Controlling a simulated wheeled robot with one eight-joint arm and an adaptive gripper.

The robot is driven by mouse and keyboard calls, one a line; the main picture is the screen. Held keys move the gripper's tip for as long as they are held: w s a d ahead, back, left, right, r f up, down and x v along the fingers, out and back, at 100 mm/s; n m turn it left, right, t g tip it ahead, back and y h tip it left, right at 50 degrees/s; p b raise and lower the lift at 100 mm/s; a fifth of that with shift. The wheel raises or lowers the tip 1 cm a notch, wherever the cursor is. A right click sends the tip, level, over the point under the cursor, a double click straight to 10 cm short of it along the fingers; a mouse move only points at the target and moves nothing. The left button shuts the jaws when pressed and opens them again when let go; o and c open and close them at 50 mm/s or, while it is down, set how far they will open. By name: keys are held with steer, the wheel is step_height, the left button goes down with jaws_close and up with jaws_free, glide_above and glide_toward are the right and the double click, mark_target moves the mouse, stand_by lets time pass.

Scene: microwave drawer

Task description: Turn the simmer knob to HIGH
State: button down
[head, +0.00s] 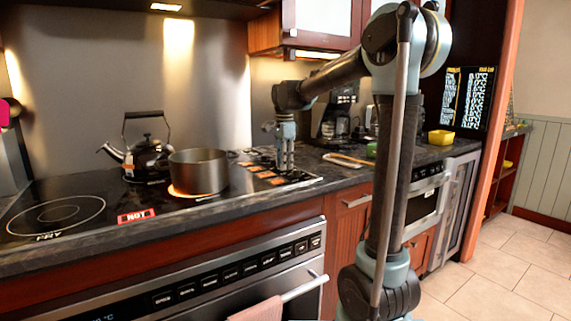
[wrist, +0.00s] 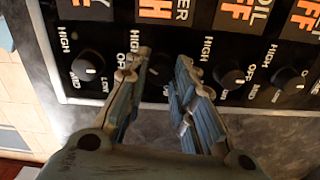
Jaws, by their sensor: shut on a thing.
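In the head view my gripper (head: 285,167) points straight down onto the control panel (head: 300,178) at the right end of the cooktop. In the wrist view my gripper (wrist: 163,68) has its two fingertips on either side of the second knob's place. That knob, the simmer knob by its partly cut label ending in "ER", is dark and mostly hidden between the fingers. The orange sign above it is cut off and shows an "H". My gripper is shut on this knob. Its pointer cannot be made out.
Other black knobs stand close by, one left (wrist: 88,68) and two right (wrist: 231,75), (wrist: 290,79). A pot (head: 198,172) sits on a glowing burner, with a black kettle (head: 147,157) behind it. A coffee maker (head: 335,120) stands right of my gripper.

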steer(key=shift+w+a+m, duration=0.1)
steer(key=shift+w+m, duration=0.05)
steer(key=shift+m, duration=0.35)
steer(key=c, duration=1.3)
jaws_free()
steer(key=shift+a, duration=0.1)
steer(key=shift+c, duration=0.2)
steer(key=shift+r, duration=0.2)
step_height(320, 180, up, 12)
steer(key=shift+f, duration=0.25)
